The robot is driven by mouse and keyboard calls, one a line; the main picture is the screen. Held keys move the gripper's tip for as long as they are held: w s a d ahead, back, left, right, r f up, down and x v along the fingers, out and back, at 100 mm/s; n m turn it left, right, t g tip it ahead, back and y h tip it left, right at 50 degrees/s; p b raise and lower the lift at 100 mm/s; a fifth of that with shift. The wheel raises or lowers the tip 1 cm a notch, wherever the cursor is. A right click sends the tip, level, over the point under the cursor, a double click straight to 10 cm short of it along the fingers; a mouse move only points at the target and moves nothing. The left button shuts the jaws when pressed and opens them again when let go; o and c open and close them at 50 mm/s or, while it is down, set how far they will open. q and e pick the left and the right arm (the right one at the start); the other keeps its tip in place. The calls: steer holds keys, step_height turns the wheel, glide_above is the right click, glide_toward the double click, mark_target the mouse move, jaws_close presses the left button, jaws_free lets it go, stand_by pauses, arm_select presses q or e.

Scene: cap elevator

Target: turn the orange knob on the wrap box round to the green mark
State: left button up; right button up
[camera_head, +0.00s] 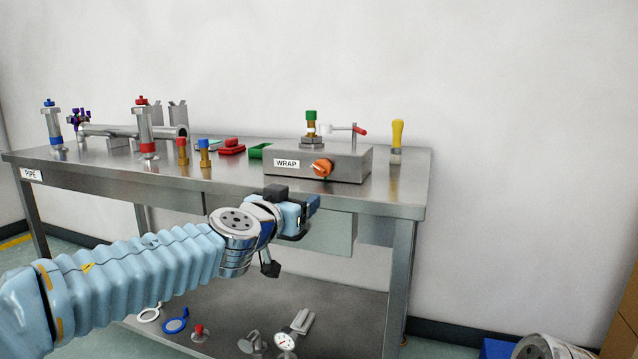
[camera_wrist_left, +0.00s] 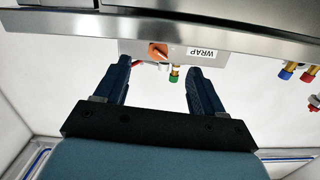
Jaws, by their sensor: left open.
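The wrap box (camera_head: 345,163) is a grey metal box with a WRAP label, standing at the right part of the steel table. Its orange knob (camera_head: 321,168) is on the front face, and it also shows in the left wrist view (camera_wrist_left: 158,50). A green mark cannot be made out on the box. My left gripper (camera_head: 312,204) is in front of the table edge, below and apart from the knob. In the left wrist view, the left gripper (camera_wrist_left: 154,75) has its two dark fingers wide apart with nothing between them. My right gripper is not in view.
A green-topped brass fitting (camera_head: 310,124) and a red-tipped lever (camera_head: 360,130) stand on the box. A yellow-handled tool (camera_head: 397,138) stands to its right. The table (camera_head: 408,188) carries several fittings at left. A lower shelf (camera_head: 345,312) holds loose parts.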

mark_target(320, 168)
arm_select(q)
steer(key=shift+t, duration=0.3)
steer(key=w+d+r+p, duration=0.1)
steer(key=w+p, duration=0.1)
steer(key=w, duration=0.1)
steer(key=w+d+r+p, duration=0.1)
steer(key=w+p, duration=0.1)
steer(key=w, duration=0.2)
steer(key=w+d+r+p, duration=0.1)
steer(key=w+d+p, duration=0.1)
steer(key=w, duration=0.2)
steer(key=shift+w, duration=0.15)
steer(key=shift+w+d+f, duration=0.15)
steer(key=shift+w, duration=0.45)
